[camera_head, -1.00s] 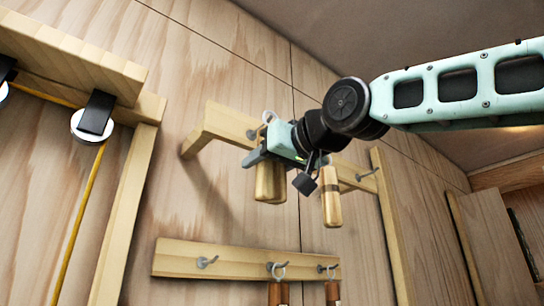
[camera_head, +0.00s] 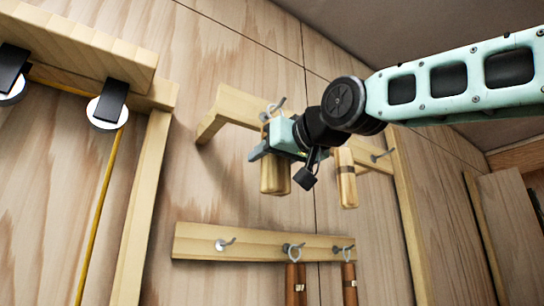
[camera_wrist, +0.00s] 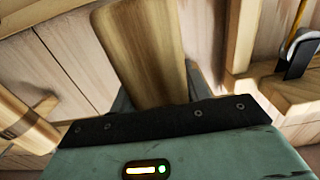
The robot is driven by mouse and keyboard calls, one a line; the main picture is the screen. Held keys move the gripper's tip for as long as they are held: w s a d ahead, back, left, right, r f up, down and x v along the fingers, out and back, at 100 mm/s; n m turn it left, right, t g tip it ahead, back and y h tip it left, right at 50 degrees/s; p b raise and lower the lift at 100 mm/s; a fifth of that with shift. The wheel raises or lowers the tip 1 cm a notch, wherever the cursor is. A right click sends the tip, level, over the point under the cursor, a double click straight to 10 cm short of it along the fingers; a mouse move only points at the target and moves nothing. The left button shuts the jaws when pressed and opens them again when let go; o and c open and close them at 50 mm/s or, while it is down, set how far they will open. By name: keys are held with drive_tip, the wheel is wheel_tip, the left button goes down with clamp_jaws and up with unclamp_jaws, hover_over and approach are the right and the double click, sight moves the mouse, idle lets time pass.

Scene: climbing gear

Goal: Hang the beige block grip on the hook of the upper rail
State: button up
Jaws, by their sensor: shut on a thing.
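The beige block grip (camera_head: 274,176) is held below my gripper (camera_head: 275,152), which is shut on it. It also fills the upper middle of the wrist view (camera_wrist: 142,48). A pale ring (camera_head: 272,108) shows above the gripper, close to a grey hook (camera_head: 282,103) on the upper rail (camera_head: 235,104). I cannot tell whether the ring is around the hook or only beside it. The gripper and wrist hide the middle of the upper rail.
A banded wooden grip (camera_head: 346,180) hangs just right of my gripper, near another hook (camera_head: 381,155). The lower rail (camera_head: 260,254) has an empty left hook (camera_head: 225,244) and two brown grips (camera_head: 295,282) on its other hooks. A wooden frame (camera_head: 145,200) stands left.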

idle(0.3)
drive_tip(key=o, duration=1.1)
drive_tip(key=shift+d, duration=0.1)
